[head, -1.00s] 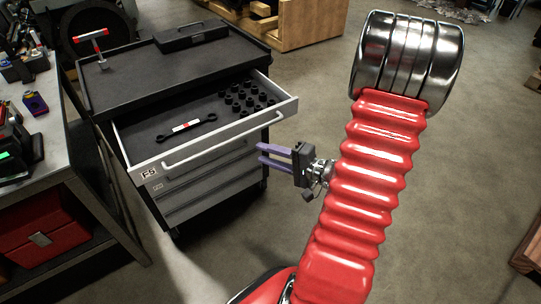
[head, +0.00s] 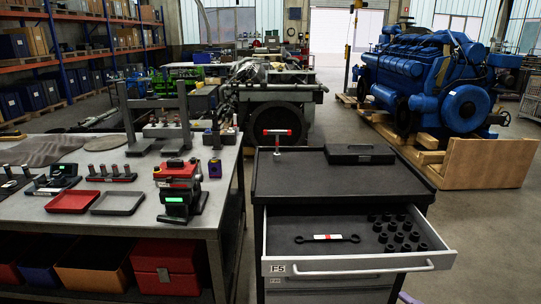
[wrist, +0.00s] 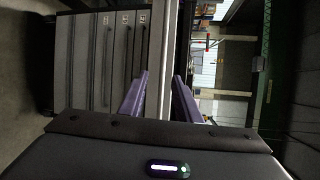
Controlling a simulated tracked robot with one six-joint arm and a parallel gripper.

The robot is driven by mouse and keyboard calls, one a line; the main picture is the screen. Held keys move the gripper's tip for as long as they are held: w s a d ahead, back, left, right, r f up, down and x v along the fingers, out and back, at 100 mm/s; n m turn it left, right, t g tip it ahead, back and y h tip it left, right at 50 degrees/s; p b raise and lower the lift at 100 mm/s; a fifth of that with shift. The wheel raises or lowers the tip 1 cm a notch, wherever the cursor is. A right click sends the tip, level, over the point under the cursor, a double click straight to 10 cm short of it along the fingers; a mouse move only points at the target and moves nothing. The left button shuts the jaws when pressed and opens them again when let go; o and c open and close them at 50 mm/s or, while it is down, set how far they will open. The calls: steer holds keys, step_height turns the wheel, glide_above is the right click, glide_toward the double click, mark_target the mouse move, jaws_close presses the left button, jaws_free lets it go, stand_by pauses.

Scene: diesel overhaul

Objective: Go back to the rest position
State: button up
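My gripper (wrist: 162,76) shows in the wrist view with its two purple fingers apart, open, with nothing seen held. In the head view only a small purple bit of it (head: 408,298) shows at the bottom edge, in front of the drawer cabinet (head: 320,182). The top drawer (head: 350,266), marked F5, is pulled open and holds a dark double-ended wrench with a red and white label (head: 327,238) and several black sockets (head: 399,232). The cabinet's drawer fronts (wrist: 95,60) lie sideways at left in the wrist view. The rest of my arm is hidden.
A workbench (head: 105,217) with red and black devices, trays and stands is at left. A black case (head: 361,153) and a red-handled tool (head: 277,136) are on the cabinet top. A blue engine (head: 425,75) is at back right. Floor at right is clear.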

steer(key=s+a+f+n+g+y, duration=0.2)
steer(key=s+a+n+g, duration=0.3)
steer(key=s+a+g, duration=0.7)
steer(key=a+r+n+t+h, duration=0.1)
steer(key=a+r+n+h, duration=0.2)
steer(key=a+r+n, duration=0.2)
steer(key=w+a+r+n+t+h, duration=0.1)
steer(key=a+r+n+h, duration=0.2)
steer(key=r, duration=0.9)
steer(key=a+n, duration=0.2)
steer(key=n, duration=0.1)
steer(key=shift+w+a+t+h, duration=0.25)
steer(key=shift+a+t+h, duration=0.05)
steer(key=shift+a+h, duration=0.1)
